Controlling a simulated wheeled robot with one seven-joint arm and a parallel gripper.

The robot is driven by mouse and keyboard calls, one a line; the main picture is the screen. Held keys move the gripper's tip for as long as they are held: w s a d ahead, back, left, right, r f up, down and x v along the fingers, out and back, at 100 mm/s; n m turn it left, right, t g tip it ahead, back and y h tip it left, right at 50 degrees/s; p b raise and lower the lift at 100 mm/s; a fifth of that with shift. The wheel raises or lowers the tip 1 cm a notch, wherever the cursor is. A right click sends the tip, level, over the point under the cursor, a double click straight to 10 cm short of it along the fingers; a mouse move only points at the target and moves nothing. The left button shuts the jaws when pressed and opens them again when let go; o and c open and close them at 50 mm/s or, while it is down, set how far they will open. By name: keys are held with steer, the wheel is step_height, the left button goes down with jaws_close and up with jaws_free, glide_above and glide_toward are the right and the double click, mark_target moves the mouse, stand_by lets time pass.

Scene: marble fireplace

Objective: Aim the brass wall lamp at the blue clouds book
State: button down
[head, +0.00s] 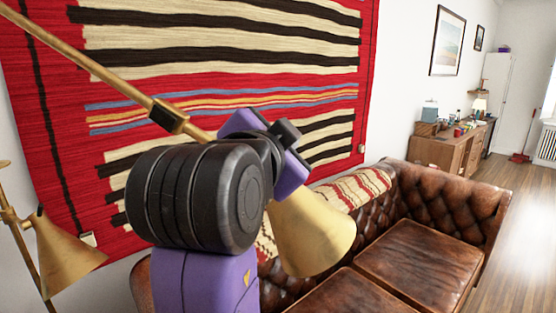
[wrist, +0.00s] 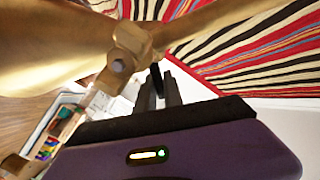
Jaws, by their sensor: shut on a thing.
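The brass wall lamp's long arm (head: 115,75) slants down from the upper left in the head view. Its cone shade (head: 315,238) hangs at the lower end, with its wide mouth tilted down and to the right. My gripper (head: 280,140) is at the top of the shade, shut on the lamp near its joint; my own wrist hides part of the contact. In the wrist view the brass shade (wrist: 60,45) fills the upper left, and the dark fingers (wrist: 158,88) sit just below the lamp's joint (wrist: 125,50). I cannot pick out the blue clouds book in either view.
A second brass lamp (head: 65,255) stands at the left. A brown leather sofa (head: 415,265) sits below the lamp, with a striped red rug (head: 225,55) on the wall behind. A wooden desk (head: 455,150) with small items stands farther back. Open floor (head: 510,240) lies at right.

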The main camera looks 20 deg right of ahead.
steer(key=shift+f+m+y+b, duration=0.3)
steer(key=shift+f+m+b, duration=0.2)
steer(key=shift+m+b, duration=0.4)
steer(key=shift+d+f+m+b, duration=0.15)
steer(key=shift+m+b, duration=0.15)
steer(key=shift+b, duration=0.25)
steer(key=shift+w, duration=0.1)
steer(key=c, duration=1.5)
jaws_free()
steer(key=shift+w+d, duration=0.35)
steer(key=shift+d, duration=0.2)
steer(key=shift+w+d, duration=0.2)
steer(key=shift+w, duration=0.1)
steer(key=b+v, duration=0.1)
steer(key=v, duration=0.7)
steer(key=shift+s, duration=0.3)
